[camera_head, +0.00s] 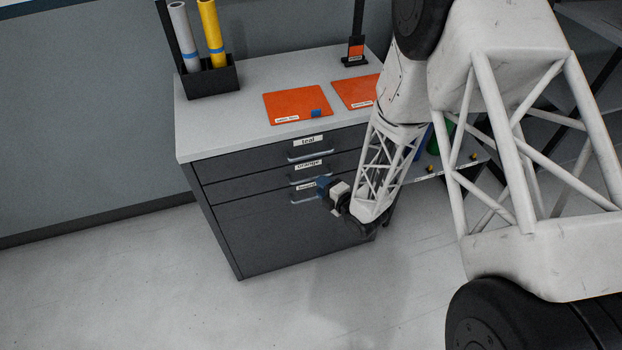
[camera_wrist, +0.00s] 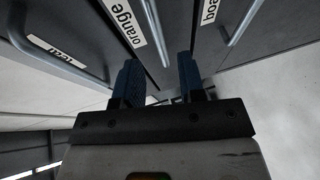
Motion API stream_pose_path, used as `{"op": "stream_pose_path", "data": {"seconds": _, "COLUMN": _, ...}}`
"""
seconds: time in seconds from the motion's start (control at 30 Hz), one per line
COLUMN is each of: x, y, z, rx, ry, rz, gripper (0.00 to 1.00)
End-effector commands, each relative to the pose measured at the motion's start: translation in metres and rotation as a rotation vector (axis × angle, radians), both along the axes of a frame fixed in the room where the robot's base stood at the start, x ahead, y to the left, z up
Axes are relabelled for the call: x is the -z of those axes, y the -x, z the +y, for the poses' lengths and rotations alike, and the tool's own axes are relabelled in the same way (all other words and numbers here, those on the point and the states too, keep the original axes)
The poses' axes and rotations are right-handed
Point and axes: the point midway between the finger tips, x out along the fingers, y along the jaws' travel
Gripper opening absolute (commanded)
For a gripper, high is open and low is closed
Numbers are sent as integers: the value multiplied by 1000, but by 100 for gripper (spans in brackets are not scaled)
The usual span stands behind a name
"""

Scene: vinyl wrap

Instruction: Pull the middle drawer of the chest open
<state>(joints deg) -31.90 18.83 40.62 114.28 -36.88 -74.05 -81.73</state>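The dark grey chest (camera_head: 275,235) has a stack of drawers with light bar handles, all closed. The middle drawer (camera_head: 245,188), labelled "orange" (camera_head: 308,165), has its handle (camera_head: 305,181) just left of my gripper (camera_head: 324,187). In the wrist view, my gripper (camera_wrist: 158,75) has its two blue fingers apart, with a clear gap between them. The orange drawer's handle (camera_wrist: 156,32) runs toward that gap. I cannot tell whether its end lies between the fingertips or beyond them. My arm hides the right part of the drawer fronts in the head view.
The teal drawer's handle (camera_wrist: 70,55) is above the middle one; the lower drawer's handle (camera_wrist: 240,22) is below. Orange sheets (camera_head: 297,104) and a black holder with rolls (camera_head: 211,78) sit on the chest top. Floor in front (camera_head: 300,305) is clear.

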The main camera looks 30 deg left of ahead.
Motion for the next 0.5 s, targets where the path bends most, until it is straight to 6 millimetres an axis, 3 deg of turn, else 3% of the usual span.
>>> {"op": "stream_pose_path", "data": {"seconds": 0.5, "x": 10, "y": -18, "z": 47, "rx": -2, "ry": 0, "rz": 0, "gripper": 37}}
